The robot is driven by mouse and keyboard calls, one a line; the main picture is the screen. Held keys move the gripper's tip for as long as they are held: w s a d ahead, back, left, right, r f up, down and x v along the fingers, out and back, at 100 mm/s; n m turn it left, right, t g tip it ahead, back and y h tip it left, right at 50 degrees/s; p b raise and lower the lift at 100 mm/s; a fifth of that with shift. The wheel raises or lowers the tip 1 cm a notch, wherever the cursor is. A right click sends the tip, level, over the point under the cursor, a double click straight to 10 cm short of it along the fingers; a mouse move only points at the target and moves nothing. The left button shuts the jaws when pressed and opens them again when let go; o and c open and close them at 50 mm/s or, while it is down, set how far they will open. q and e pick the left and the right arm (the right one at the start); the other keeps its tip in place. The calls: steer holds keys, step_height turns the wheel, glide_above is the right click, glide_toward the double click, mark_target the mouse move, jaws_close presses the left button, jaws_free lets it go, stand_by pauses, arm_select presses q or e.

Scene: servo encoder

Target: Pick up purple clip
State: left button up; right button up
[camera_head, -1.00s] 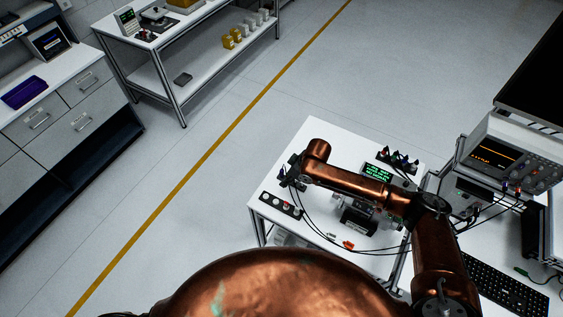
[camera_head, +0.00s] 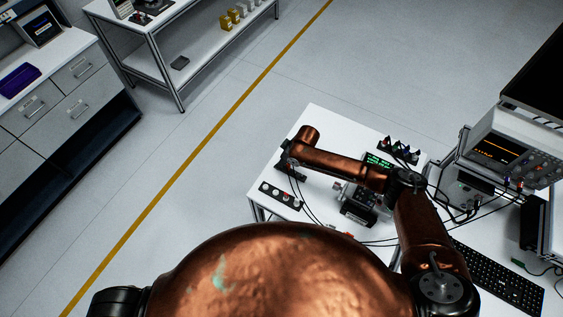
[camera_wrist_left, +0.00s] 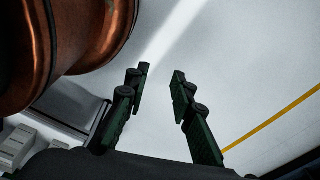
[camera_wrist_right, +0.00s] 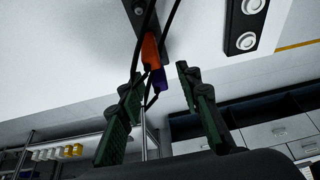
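The purple clip (camera_wrist_right: 159,80) shows in the right wrist view just below an orange clip (camera_wrist_right: 151,50), with dark cables running past both. My right gripper (camera_wrist_right: 160,84) is open, and the purple clip appears between its green fingertips; I cannot tell whether they touch it. In the head view my right gripper (camera_head: 291,166) is small and dark at the far left edge of the white table (camera_head: 318,118), and the purple clip cannot be made out. My left gripper (camera_wrist_left: 158,85) is open and empty over floor in the left wrist view.
A control box with round buttons (camera_head: 281,196) lies close to my right gripper. A small green-lettered display (camera_head: 378,161), a motor-like device (camera_head: 358,209) and loose cables share the table. An oscilloscope (camera_head: 498,150) and a keyboard (camera_head: 500,278) stand at right. The floor at left is open.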

steer(key=shift+f, duration=0.1)
steer(key=c, duration=0.8)
arm_select(q)
steer(key=shift+w, duration=0.1)
arm_select(e)
jaws_close()
arm_select(q)
steer(key=shift+w, duration=0.15)
